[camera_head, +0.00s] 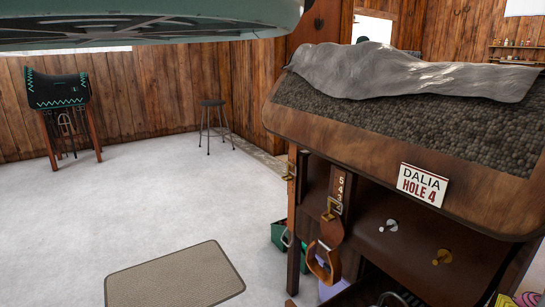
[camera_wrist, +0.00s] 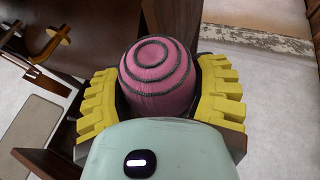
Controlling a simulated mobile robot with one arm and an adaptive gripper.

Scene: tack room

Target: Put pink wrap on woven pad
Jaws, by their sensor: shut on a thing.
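The pink wrap (camera_wrist: 158,72) is a rounded roll with dark ringed stitching, seen in the wrist view. My gripper (camera_wrist: 160,88) has yellow ribbed fingers on either side of it and is shut on it. The wrap's lower part is hidden by the gripper body. A flat beige mat with a woven look and dark edge (camera_head: 175,277) lies on the floor in the head view, bare. A dark, coarse-textured pad (camera_head: 400,116) covers the wooden stand's top; I cannot tell which is the woven pad.
A grey cloth (camera_head: 410,74) lies over the stand's top. The wooden stand (camera_head: 440,190) fills the right, with knobs and a "DALIA HOLE 4" sign (camera_head: 422,185). A green box (camera_head: 279,236) sits beside it. A saddle rack (camera_head: 58,92) and stool (camera_head: 213,104) stand behind open floor.

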